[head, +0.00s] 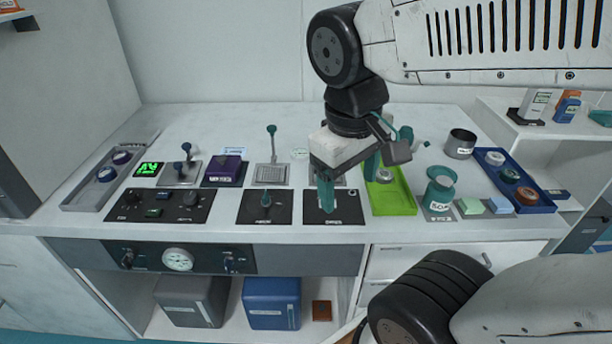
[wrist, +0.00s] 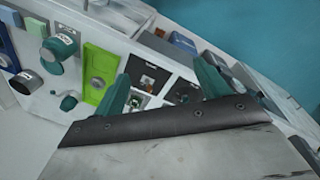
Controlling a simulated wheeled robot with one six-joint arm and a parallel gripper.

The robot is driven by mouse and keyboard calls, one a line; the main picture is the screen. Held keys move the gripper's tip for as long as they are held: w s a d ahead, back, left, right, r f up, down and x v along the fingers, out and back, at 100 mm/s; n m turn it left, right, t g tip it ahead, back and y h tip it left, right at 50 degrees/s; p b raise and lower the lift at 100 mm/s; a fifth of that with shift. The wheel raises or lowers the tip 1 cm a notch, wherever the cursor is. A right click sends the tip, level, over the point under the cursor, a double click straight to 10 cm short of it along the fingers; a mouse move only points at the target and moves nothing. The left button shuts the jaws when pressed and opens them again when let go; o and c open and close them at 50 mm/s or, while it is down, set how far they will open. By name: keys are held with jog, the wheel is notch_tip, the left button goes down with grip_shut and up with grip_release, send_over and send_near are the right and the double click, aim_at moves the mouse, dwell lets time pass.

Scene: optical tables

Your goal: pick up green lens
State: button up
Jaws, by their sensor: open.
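I cannot pick out a clearly green lens in either view. A small grey round piece (head: 384,175) lies in the lime-green tray (head: 403,205), right of my gripper; it also shows in the wrist view (wrist: 97,83). The wrist view shows both fingers (wrist: 162,87) spread. My arm hides part of the tabletop behind.
A teal jar (head: 440,188) and a metal cup (head: 460,144) stand between the lime and blue trays. A grey tray (head: 82,197) holds two round pieces at the far left. Upright levers (head: 272,145) and control panels crowd the middle.

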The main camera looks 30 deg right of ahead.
jog(key=w+d+f+n+g+h, duration=0.1)
jog(key=w+d+f+n+h, duration=0.25)
jog(key=w, duration=0.25)
jog(key=w+d+f+n+g+h, duration=0.2)
jog(key=w+d+n+h, duration=0.1)
jog(key=w+d+n, duration=0.15)
jog(key=w+f+n+t+h, duration=0.1)
jog(key=w+f+n, duration=0.2)
jog(key=w, duration=0.2)
jog(key=w+f+n+t+h, duration=0.1)
jog(key=w+f+n+h, duration=0.1)
jog(key=w+f+n, duration=0.1)
jog(key=w+f+n+t+h, duration=0.2)
jog(key=w+f+n, duration=0.2)
jog(key=w+f, duration=0.1)
jog(key=shift+w+f+h, duration=0.1)
jog(key=shift+w+h, duration=0.15)
jog(key=shift+w, duration=0.6)
jog(key=shift+w+d+f, duration=0.1)
jog(key=shift+d+f, duration=0.05)
jog(key=shift+f, duration=0.05)
jog(key=x, duration=0.7)
jog(key=shift+d+f, duration=0.1)
jog(key=shift+f, duration=0.15)
jog(key=c, duration=1.1)
